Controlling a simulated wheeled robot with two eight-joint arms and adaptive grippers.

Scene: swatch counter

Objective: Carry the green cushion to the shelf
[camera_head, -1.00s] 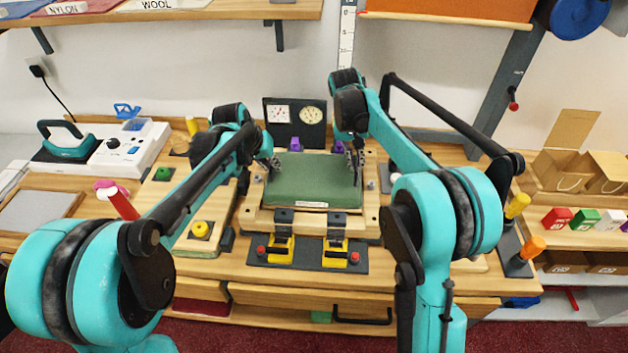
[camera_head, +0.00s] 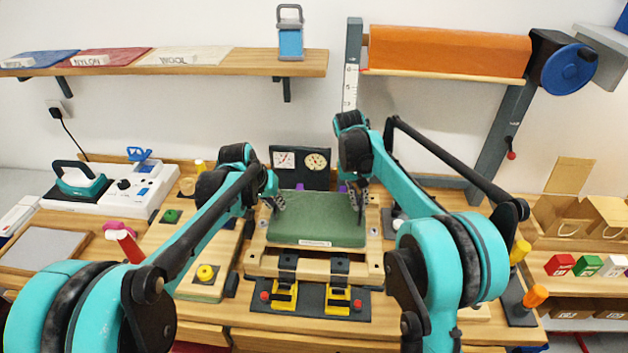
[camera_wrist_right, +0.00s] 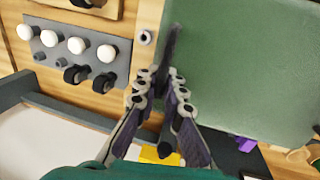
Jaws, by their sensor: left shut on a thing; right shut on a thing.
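The green cushion (camera_head: 318,220) is held flat over the wooden stand (camera_head: 262,262) in the middle of the bench. A small gap under it is hard to judge. My left gripper (camera_head: 278,203) is shut on its left edge and my right gripper (camera_head: 358,199) on its right edge. In the right wrist view, the fingers (camera_wrist_right: 165,98) close on the edge of the cushion (camera_wrist_right: 245,70). The wooden wall shelf (camera_head: 262,64) runs along the upper left, holding blue, red and cream swatches and a blue-faced holder at its right end.
Two gauges (camera_head: 300,160) stand right behind the cushion. Yellow clamps (camera_head: 285,297) sit in front of the stand. A grey upright (camera_head: 352,65) and an orange roll (camera_head: 450,52) are right of the shelf. The shelf top between cream swatch and blue-faced holder is clear.

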